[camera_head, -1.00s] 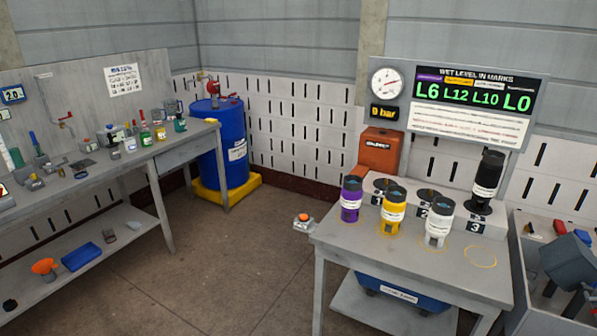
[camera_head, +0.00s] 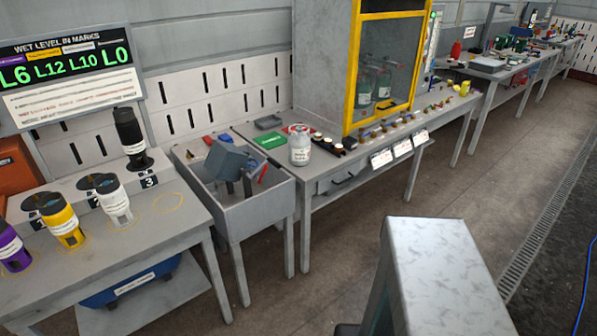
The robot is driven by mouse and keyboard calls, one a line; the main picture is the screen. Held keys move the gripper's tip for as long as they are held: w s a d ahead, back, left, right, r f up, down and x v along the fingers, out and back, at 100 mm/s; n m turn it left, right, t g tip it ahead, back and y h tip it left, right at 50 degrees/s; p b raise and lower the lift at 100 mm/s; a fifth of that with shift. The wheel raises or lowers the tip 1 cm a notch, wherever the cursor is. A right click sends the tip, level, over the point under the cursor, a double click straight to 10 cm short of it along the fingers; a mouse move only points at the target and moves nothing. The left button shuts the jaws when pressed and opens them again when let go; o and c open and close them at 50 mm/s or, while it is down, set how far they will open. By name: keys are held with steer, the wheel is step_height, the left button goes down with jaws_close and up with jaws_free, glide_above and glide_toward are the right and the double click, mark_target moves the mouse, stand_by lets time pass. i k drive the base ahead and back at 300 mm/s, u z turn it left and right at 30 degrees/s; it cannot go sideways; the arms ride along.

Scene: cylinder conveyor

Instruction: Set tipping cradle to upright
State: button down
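The tipping cradle (camera_head: 229,158) looks to be the grey, blocky tilted piece on short posts in the grey tray table (camera_head: 262,208), at the left of the middle. It leans over to one side, above the tray floor. Small red and dark items lie around it, too small to name. My gripper is not in view.
A table (camera_head: 152,242) on the left bears purple (camera_head: 14,248), yellow (camera_head: 62,224) and white (camera_head: 114,200) cylinders; a black cylinder (camera_head: 129,132) stands on a raised block. A yellow-framed cabinet (camera_head: 350,70) stands on the bench to the right. Open floor (camera_head: 500,200) lies at the right.

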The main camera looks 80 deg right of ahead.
mark_target(225, 162)
steer(key=u, duration=0.15)
steer(key=k, duration=0.1)
steer(key=z, duration=3.1)
